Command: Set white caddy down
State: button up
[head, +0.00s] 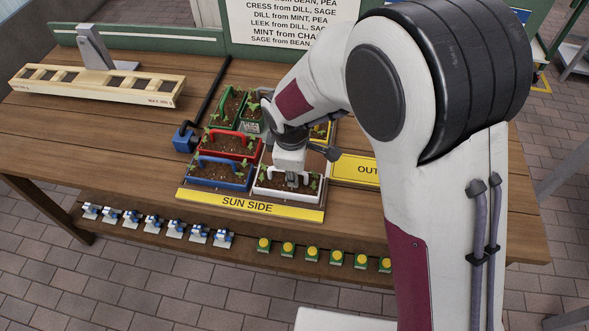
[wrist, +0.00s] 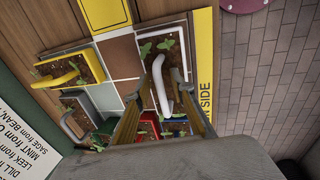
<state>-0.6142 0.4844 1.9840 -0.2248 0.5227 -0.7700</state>
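The white caddy (head: 262,190) holds soil and seedlings and sits at the front right of the planting board, behind the yellow SUN SIDE strip (head: 250,204). In the wrist view its rim (wrist: 141,39) and raised white handle (wrist: 159,84) show. My gripper (head: 291,180) points down over the caddy. In the wrist view its fingertips (wrist: 163,73) stand on either side of the handle, with a gap visible between them. The caddy's underside is hidden, but it looks level on the board. My gripper covers part of the caddy in the head view.
The blue caddy (head: 221,181) is left of the white one, with the red caddy (head: 235,143) behind it. Green caddies stand farther back. The yellow caddy (wrist: 70,72) is across brown and grey bare cells (wrist: 121,53). A wooden rack (head: 100,90) lies at the back left.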

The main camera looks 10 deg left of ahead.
aim_at(295, 190)
jog(key=shift+r, duration=0.15)
notch_tip(295, 190, up, 12)
jog(key=s, duration=0.2)
jog(key=shift+s, duration=0.15)
dwell(0.6)
jog(key=shift+d, duration=0.1)
dwell(0.7)
jog(key=s+d+r+m+t, duration=0.1)
jog(key=s+d+r+m, duration=0.25)
jog(key=d, duration=0.45)
jog(key=s+d+r+m, duration=0.2)
jog(key=d+r+m, duration=0.3)
jog(key=d, duration=0.2)
jog(key=s+d+r+m+t, duration=0.2)
jog(key=s+d+m, duration=0.7)
jog(key=s+d, duration=0.2)
jog(key=shift+s, duration=0.7)
